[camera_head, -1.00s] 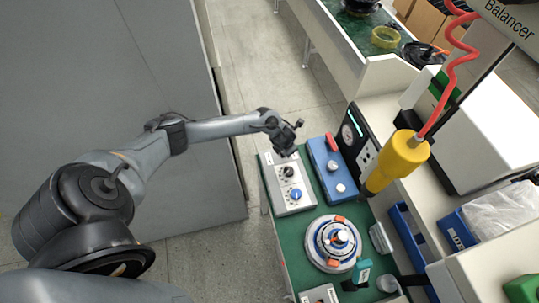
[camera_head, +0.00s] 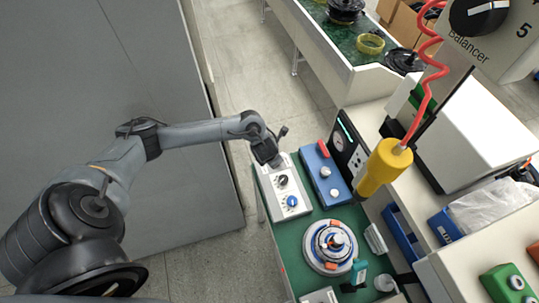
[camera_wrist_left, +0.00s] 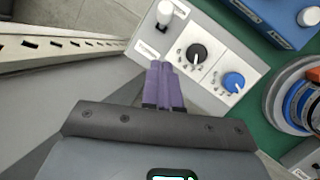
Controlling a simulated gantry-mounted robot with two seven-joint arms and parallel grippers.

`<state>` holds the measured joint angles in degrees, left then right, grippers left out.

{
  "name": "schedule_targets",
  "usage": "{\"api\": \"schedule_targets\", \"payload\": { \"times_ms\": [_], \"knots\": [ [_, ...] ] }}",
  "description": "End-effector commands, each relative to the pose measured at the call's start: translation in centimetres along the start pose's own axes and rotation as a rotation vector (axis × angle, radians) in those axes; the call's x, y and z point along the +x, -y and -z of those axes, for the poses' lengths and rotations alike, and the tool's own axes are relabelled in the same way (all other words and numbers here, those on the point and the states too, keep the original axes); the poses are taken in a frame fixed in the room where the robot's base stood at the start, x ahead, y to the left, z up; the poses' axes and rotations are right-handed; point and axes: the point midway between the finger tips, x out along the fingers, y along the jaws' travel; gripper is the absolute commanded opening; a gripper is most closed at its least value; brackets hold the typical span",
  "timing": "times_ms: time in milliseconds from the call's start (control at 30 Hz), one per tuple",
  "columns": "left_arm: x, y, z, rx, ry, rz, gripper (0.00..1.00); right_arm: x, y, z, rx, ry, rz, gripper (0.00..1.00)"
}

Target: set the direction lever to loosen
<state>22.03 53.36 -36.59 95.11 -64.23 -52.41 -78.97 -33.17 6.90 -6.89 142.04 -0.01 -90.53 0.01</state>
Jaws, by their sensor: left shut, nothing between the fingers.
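The grey control panel (camera_head: 291,207) lies on the green bench, with a black knob (camera_head: 282,180) and a blue knob (camera_head: 292,201). In the left wrist view, a white lever (camera_wrist_left: 165,12) stands in a slot at the panel's far end, with small labels beside the slot that I cannot read clearly. My left gripper (camera_head: 275,163) is over the far end of the panel and covers the lever in the head view. In the left wrist view, its purple fingers (camera_wrist_left: 160,68) are shut and empty, near the panel edge between lever and black knob. My right gripper is not in view.
The round hub motor (camera_head: 330,246) sits nearer on the bench. A yellow tool (camera_head: 384,168) hangs from a red coiled cord at the right.

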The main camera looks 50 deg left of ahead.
Motion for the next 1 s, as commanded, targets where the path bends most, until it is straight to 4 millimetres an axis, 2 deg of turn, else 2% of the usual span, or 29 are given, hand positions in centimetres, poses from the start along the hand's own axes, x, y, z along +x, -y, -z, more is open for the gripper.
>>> {"api": "schedule_targets", "payload": {
  "times_ms": [100, 233, 800, 900, 1000],
  "knots": [
    [-1.6, -0.1, -0.1, 0.001, 0.002, 0.000, 0.00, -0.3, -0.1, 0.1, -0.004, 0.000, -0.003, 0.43],
    [-2.4, -0.1, 0.1, 0.000, 0.001, 0.000, 0.00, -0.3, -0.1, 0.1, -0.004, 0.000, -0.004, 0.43],
    [-2.7, -0.1, 0.2, 0.000, -0.002, 0.000, 0.00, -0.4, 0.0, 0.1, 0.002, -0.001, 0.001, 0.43],
    [-2.4, 0.0, 1.1, 0.004, -0.018, 0.000, 0.00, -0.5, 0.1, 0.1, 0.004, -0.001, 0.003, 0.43],
    [-1.6, 1.1, 3.4, 0.014, -0.058, 0.015, 0.00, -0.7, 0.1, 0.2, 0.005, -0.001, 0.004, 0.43]
  ]
}}
